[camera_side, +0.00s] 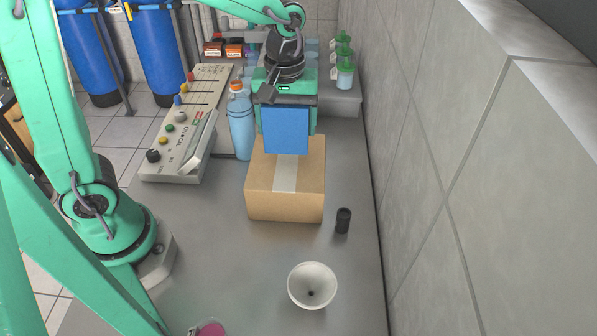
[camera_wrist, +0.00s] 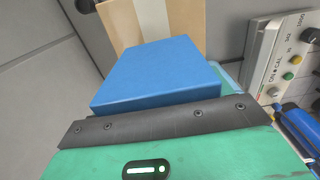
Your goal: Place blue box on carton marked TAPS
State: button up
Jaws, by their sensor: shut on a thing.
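The blue box (camera_side: 286,129) is in my gripper (camera_side: 286,108), which is shut on it. In the side view the box hangs upright over the brown cardboard carton (camera_side: 266,205), in front of or above its top; I cannot tell whether they touch. The carton has a pale tape strip on top, and no TAPS marking is readable. In the wrist view the blue box (camera_wrist: 160,72) sticks out beyond the dark gripper edge (camera_wrist: 160,122), with part of the carton (camera_wrist: 118,22) behind it.
A blue bottle with an orange cap (camera_side: 241,125) stands left of the carton, beside a control panel (camera_side: 181,145). A grey wall (camera_side: 430,170) bounds the right. The bench front is mostly free.

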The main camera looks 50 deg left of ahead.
aim_at(287, 138)
jog(key=shift+f, duration=2)
jog(key=shift+f, duration=0.2)
jog(key=o, duration=1)
jog(key=shift+o, duration=0.2)
jog(key=shift+r, duration=0.15)
notch_tip(287, 138, up, 12)
jog(key=shift+r, duration=0.1)
jog(key=shift+s, duration=0.1)
